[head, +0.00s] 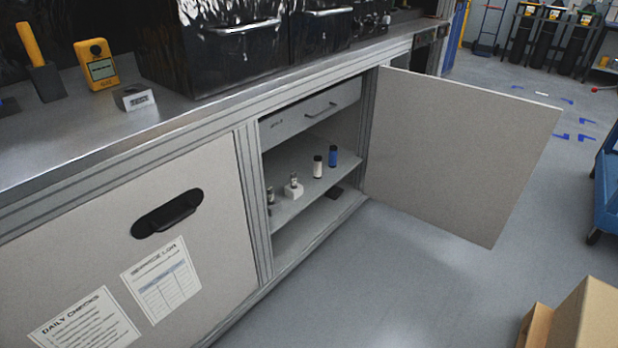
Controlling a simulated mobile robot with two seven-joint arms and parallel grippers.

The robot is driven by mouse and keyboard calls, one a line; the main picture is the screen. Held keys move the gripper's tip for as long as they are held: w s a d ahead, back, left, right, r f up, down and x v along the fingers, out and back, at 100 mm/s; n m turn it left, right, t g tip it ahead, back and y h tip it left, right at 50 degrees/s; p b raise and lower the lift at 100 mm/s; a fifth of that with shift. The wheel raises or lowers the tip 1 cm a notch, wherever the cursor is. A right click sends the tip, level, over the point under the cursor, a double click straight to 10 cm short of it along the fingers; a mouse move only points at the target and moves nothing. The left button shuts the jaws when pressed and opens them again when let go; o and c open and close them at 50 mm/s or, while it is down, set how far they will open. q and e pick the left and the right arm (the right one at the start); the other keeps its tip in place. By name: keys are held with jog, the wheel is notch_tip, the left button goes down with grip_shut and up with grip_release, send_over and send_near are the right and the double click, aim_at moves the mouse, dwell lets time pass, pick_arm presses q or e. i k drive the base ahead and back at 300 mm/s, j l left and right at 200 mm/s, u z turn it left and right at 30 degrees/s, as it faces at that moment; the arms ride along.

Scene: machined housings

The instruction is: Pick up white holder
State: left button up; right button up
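Inside the open cabinet, a small white holder (293,190) stands on the shelf (304,201), with a small grey metallic piece upright in it. A similar small metallic piece (270,196) stands to its left, partly hidden by the cabinet frame. A white cylinder with a dark top (317,167) and a blue cylinder with a dark top (332,157) stand upright to the holder's right. Neither of my grippers shows in the head view.
The cabinet door (458,150) stands wide open to the right. A drawer (311,115) is above the shelf. Cardboard boxes (588,318) stand at lower right. The floor before the cabinet is clear.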

aim_at(294, 194)
jog(key=i+z, duration=0.3)
jog(key=i, duration=0.35)
jog(key=i+z, duration=0.3)
jog(key=i, duration=0.3)
jog(key=i+l+u, duration=0.1)
jog(key=i, duration=0.25)
jog(key=i+l+u, duration=0.1)
jog(key=i, duration=0.3)
jog(key=i+l+u, duration=0.15)
jog(key=i, duration=0.2)
jog(key=i+l+u, duration=0.15)
jog(key=u, duration=0.3)
jog(key=i+l+u, duration=0.1)
jog(key=u, duration=0.35)
jog(key=i+l+u, duration=0.1)
jog(key=l+u, duration=0.2)
jog(key=u, duration=0.15)
jog(key=l+u, duration=0.25)
jog(key=u, duration=0.25)
jog(key=l+u, duration=0.25)
jog(key=u, duration=0.2)
jog(key=i+l+u, duration=0.3)
jog(key=u, duration=0.15)
jog(key=i, duration=0.05)
